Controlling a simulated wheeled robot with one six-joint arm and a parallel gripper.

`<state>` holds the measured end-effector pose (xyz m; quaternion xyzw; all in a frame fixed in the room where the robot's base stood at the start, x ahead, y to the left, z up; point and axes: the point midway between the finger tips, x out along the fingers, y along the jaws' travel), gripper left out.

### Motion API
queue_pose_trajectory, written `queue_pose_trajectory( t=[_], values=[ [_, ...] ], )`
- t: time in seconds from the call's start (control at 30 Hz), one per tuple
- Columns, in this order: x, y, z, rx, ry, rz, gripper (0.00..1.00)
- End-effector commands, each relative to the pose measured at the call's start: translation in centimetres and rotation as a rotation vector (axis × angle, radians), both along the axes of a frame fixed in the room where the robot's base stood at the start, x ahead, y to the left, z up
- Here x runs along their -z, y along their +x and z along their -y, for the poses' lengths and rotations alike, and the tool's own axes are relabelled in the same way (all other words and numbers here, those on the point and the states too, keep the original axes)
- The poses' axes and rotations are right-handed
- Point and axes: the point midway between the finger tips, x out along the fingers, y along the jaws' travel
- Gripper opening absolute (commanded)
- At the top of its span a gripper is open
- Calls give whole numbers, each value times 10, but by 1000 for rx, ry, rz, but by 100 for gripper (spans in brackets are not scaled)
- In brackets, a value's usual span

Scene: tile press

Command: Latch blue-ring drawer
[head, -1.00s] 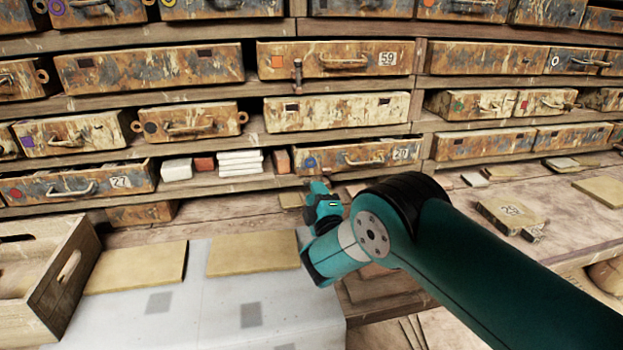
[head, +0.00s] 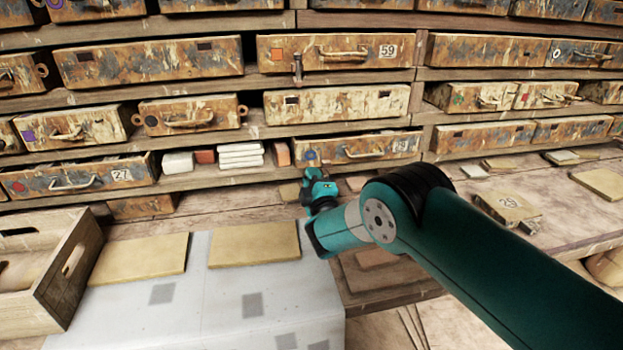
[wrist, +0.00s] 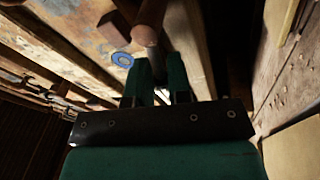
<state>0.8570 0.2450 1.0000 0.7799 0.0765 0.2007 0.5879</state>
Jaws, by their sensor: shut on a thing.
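My gripper (head: 316,176) is just in front of this left end. In the wrist view my gripper (wrist: 158,72) is shut on a brown peg-like latch (wrist: 146,30) beside the ring. Its far end is dark and partly hidden.
Drawer 59 (head: 340,53) above has a small hanging latch (head: 297,68) below its left part. White and red blocks (head: 240,155) sit left of the blue-ring drawer. Flat tiles (head: 254,243) and a wooden crate (head: 68,268) are on the bench.

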Motion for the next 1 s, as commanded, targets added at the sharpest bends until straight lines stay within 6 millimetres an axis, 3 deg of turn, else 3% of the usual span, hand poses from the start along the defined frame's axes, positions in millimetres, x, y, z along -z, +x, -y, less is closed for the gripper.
queue_pose_trajectory(
  t=[0.4,0.77,0.8,0.87,1.0],
  values=[
    [-7,1,3,0,230,-64,0],
    [-12,1,4,0,253,-72,0],
    [-12,1,4,0,253,-71,23],
    [-12,1,4,0,253,-71,35],
    [-12,1,4,0,252,-72,35]
  ],
)
